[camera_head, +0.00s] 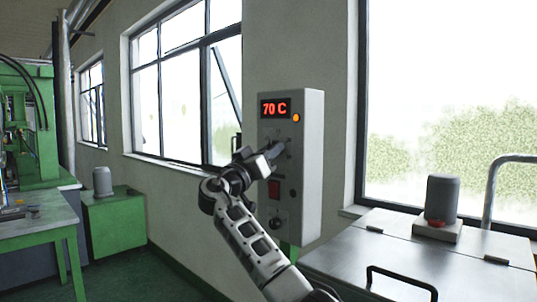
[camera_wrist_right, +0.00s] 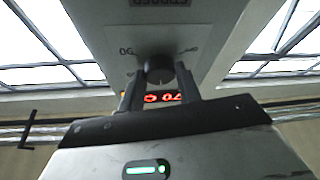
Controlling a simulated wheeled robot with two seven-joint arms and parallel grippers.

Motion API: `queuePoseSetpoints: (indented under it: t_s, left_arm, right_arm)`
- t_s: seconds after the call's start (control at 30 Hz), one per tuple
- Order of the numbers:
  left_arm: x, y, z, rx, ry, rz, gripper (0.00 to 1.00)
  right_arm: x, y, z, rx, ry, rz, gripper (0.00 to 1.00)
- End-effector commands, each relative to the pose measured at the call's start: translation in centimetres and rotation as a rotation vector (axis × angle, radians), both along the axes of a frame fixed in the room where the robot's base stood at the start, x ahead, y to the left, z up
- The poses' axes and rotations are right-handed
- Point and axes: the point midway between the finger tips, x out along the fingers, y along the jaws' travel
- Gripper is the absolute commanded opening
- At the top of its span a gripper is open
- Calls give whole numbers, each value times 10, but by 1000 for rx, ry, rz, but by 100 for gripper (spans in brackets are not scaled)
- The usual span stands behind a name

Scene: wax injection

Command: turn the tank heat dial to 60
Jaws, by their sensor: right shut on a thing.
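The control box (camera_head: 309,150) stands upright on the wall side, with a red display (camera_head: 275,108) reading 70 C and a lit orange lamp (camera_head: 296,118). My right gripper (camera_head: 276,149) reaches up to the box's front, below the display, and hides most of the dial in the head view. In the right wrist view the dark round dial (camera_wrist_right: 159,70) sits between the two fingers of my right gripper (camera_wrist_right: 160,84), which is shut on it. The display shows upside down behind it there. My left gripper is not in view.
Below the dial, the box carries a red switch (camera_head: 274,189) and a lower knob (camera_head: 276,223). A metal tank lid (camera_head: 440,248) with a handle and a grey motor (camera_head: 442,198) lies at the right. A green table (camera_head: 38,222) stands at the left.

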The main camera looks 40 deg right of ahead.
Motion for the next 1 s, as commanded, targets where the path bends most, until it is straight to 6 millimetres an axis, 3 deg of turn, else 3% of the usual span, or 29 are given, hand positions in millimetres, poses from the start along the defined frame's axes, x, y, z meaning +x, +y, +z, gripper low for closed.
queuePoseSetpoints:
  t_s: [1.0]
  left_arm:
    - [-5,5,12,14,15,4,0]
  right_arm:
    - [-4,0,4,-71,831,2,11]
